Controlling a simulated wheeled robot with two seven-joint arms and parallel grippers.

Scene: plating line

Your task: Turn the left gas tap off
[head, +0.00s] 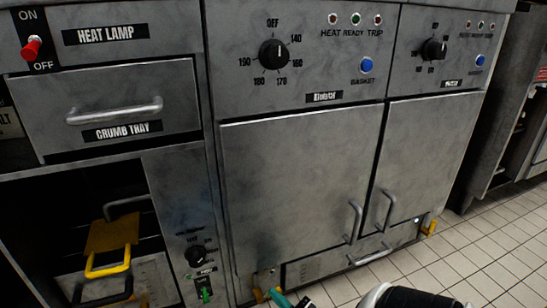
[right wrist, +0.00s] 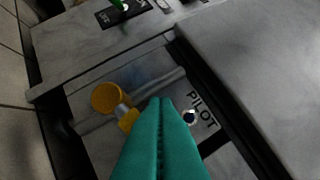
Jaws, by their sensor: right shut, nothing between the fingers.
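The left gas tap (head: 258,295) shows as a small yellow piece at the foot of the left fryer, at the bottom of the head view. In the right wrist view the yellow tap (right wrist: 112,99) has a rounded yellow end and a silver fitting, in front of a grey pipe. My right gripper (head: 277,296) has teal fingers. In the right wrist view its fingertips (right wrist: 160,102) are together and empty, just right of the tap. I cannot tell whether they touch it. A second yellow tap (head: 430,226) sits at the foot of the right fryer. My left gripper is not in view.
A PILOT label (right wrist: 201,110) and small round button lie right of the fingers. The fryer doors (head: 300,190) are shut, with handles sticking out. A lower drawer handle (head: 370,255) juts out. A green switch (head: 205,294) is to the left. Tiled floor (head: 480,255) is clear at right.

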